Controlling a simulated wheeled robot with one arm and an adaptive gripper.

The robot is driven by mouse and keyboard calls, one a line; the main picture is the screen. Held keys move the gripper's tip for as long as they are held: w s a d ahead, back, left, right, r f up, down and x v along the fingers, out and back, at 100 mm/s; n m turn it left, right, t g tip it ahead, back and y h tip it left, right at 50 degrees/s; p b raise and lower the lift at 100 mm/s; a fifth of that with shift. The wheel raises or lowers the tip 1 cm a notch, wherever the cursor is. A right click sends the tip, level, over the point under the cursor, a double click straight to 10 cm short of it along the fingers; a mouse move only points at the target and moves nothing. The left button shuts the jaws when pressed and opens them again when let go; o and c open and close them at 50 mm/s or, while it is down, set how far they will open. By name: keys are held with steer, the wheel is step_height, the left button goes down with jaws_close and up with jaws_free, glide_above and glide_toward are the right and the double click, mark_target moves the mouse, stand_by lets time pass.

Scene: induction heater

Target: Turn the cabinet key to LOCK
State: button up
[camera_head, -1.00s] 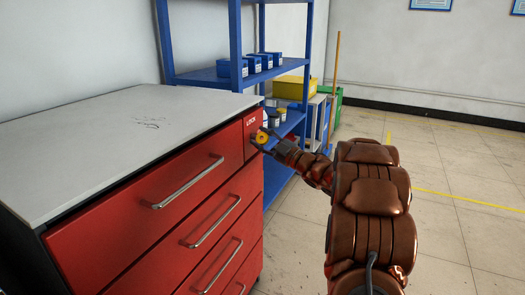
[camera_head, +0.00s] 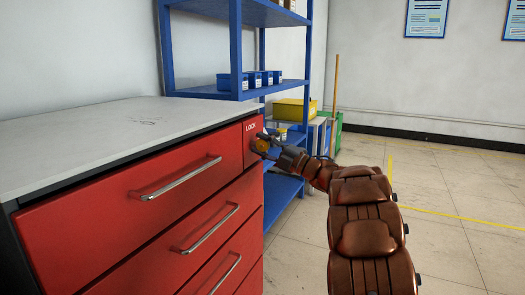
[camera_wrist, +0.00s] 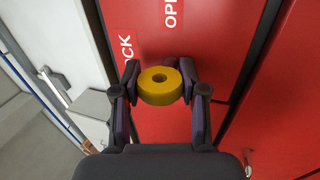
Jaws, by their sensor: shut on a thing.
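The red cabinet (camera_head: 130,205) stands at the left of the head view, with a "LOCK" label on its upper right front panel. The yellow round key (camera_wrist: 160,86) is in front of the red panel in the wrist view, between my two fingers. My gripper (camera_head: 264,146) is at that panel, just below and right of the "LOCK" label. In the wrist view my gripper (camera_wrist: 158,90) is shut on the key from both sides. The keyhole is hidden behind the key.
A blue shelf rack (camera_head: 236,60) with blue bins stands just behind the cabinet. A yellow box (camera_head: 294,109) and a green bin (camera_head: 331,133) are farther back. Metal drawer handles (camera_head: 182,178) stick out from the cabinet front. The tiled floor at the right is clear.

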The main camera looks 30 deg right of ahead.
steer(key=shift+f, duration=0.1)
stand_by(0.4)
steer(key=o, duration=1.2)
steer(key=shift+c, duration=0.2)
steer(key=v, duration=1.2)
